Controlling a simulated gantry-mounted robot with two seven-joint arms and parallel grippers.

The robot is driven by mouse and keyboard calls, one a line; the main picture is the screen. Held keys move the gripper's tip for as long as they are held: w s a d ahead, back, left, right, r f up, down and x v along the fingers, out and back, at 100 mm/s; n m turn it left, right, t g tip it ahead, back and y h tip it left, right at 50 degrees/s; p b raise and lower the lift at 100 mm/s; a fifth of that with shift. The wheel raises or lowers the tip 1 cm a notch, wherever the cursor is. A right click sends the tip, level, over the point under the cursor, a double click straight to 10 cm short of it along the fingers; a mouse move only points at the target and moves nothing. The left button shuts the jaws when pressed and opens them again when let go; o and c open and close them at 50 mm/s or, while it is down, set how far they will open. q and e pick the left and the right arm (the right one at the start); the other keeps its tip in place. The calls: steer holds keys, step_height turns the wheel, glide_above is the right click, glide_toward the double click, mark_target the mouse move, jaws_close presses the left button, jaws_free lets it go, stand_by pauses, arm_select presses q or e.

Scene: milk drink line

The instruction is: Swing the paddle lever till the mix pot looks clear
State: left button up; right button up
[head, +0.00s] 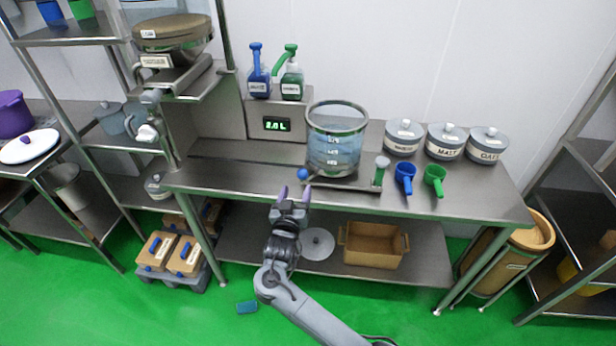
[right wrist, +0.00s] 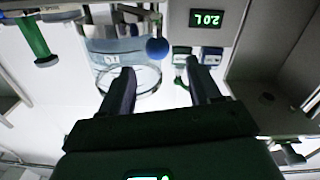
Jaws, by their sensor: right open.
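The mix pot (head: 336,125) is a clear cylinder with white level marks, standing on a low metal stand on the steel table. It holds pale bluish, see-through liquid in its lower part. A blue ball knob (head: 302,174), apparently the paddle lever's end, sits at the pot's lower left. My right gripper (head: 293,192) is open and empty at the table's front edge, just short of the knob. In the right wrist view, which is upside down, the knob (right wrist: 157,48) lies beyond and between the open fingertips, apart from them. The pot (right wrist: 112,58) shows there too. My left gripper is out of view.
A display box (head: 275,125) reading 2.0 L stands behind, with blue (head: 259,78) and green (head: 291,80) pump bottles on top. A green-topped post (head: 380,170), blue scoop (head: 404,178), green scoop (head: 434,179) and lidded canisters (head: 446,142) are to the pot's right.

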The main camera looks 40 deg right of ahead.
mark_target(301, 178)
steer(key=b+x, duration=0.1)
steer(key=x, duration=0.6)
steer(key=shift+w+d+b, duration=0.15)
steer(key=shift+d+b, duration=0.15)
steer(key=shift+b, duration=0.05)
steer(key=shift+w+d, duration=0.25)
steer(key=shift+d, duration=0.25)
steer(key=shift+c, duration=0.4)
jaws_close()
